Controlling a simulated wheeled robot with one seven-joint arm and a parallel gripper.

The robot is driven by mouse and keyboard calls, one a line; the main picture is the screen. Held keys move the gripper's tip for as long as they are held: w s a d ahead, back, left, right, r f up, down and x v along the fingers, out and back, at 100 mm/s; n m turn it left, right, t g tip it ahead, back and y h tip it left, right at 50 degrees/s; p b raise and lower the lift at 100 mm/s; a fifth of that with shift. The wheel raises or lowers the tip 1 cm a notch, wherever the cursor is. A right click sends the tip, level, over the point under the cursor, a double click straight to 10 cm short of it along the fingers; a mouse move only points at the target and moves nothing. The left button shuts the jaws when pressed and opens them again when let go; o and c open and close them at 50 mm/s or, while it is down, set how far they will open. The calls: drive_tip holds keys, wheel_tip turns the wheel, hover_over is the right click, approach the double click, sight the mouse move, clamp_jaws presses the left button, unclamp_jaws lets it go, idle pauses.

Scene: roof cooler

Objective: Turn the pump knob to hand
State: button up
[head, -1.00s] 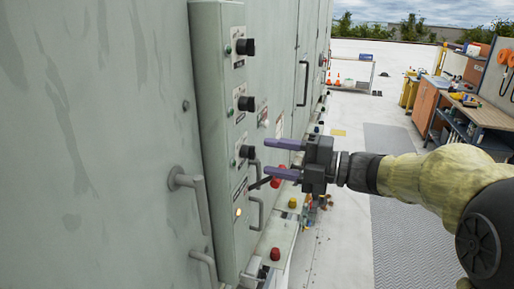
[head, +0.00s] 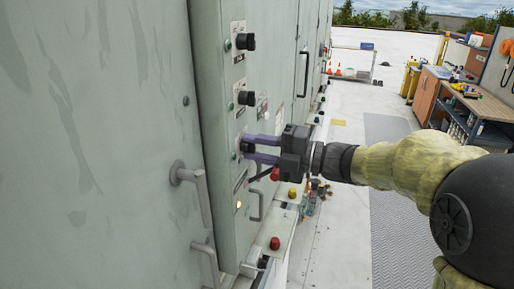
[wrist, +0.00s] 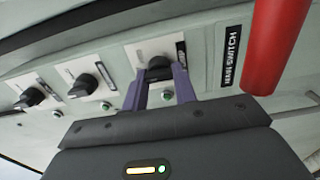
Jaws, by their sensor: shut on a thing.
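Three black selector knobs sit in a column on the grey-green control panel (head: 212,120). The upper knob (head: 245,41) and middle knob (head: 246,98) are free. My gripper (head: 248,148) has its purple fingers on either side of the lowest knob, mostly hidden in the head view. In the wrist view this lowest knob (wrist: 158,66) sits between the fingertips, which are shut on it, on a pale plate.
A "MAIN SWITCH" label (wrist: 232,55) and a red handle (wrist: 277,45) are close to my gripper in the wrist view. Door handles (head: 190,180) stick out left of the panel. Open floor lies right, before a workbench (head: 477,105).

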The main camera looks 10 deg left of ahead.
drive_tip(key=shift+m, duration=0.4)
drive_tip(key=m+p, duration=0.2)
drive_tip(key=m, duration=0.2)
drive_tip(key=shift+r, duration=0.15)
drive_tip(key=shift+m+p, duration=0.8)
drive_tip(key=shift+m, duration=1)
drive_tip(key=o, duration=1)
drive_tip(key=shift+c, duration=0.2)
